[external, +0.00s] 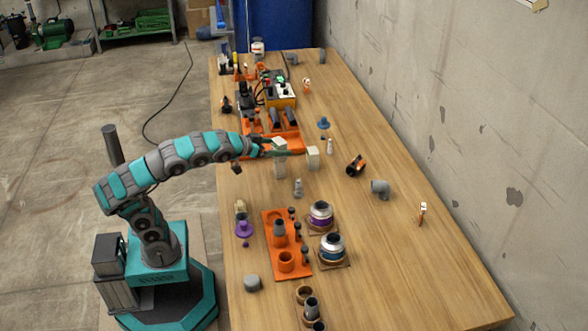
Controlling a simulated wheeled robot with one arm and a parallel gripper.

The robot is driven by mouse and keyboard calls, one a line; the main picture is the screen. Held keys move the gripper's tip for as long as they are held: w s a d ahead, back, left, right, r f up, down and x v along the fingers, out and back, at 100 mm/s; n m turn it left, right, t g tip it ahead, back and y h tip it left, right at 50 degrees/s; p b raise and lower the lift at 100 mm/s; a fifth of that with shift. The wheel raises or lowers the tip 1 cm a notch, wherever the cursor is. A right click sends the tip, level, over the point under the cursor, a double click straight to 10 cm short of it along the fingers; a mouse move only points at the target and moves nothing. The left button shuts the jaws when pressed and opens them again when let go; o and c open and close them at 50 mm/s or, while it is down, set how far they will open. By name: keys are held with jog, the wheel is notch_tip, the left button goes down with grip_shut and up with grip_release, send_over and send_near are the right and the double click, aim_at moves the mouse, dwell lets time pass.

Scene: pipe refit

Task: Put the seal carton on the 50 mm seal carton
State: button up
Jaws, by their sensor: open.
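Three small pale cartons are grouped near the middle of the table, at the end of my arm. One upper carton (279,143) shows at my gripper (279,152). A second carton (280,170) shows directly below it in the picture, partly covered by the gripper. A third pale carton (313,158) stands just to the right. My gripper is open, its fingers at the upper carton. I cannot tell whether the upper carton rests on the lower one or stands behind it. The labels are too small to tell which is the 50 mm seal carton.
An orange tray (301,144) lies just behind the cartons. A grey fitting (298,188) stands in front, and a black-orange part (355,165) and grey elbow (380,188) lie to the right. An orange rack (273,250) and flanged parts (321,214) are nearer. The table's right side is mostly free.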

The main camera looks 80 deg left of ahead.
jog(key=v, duration=1.1)
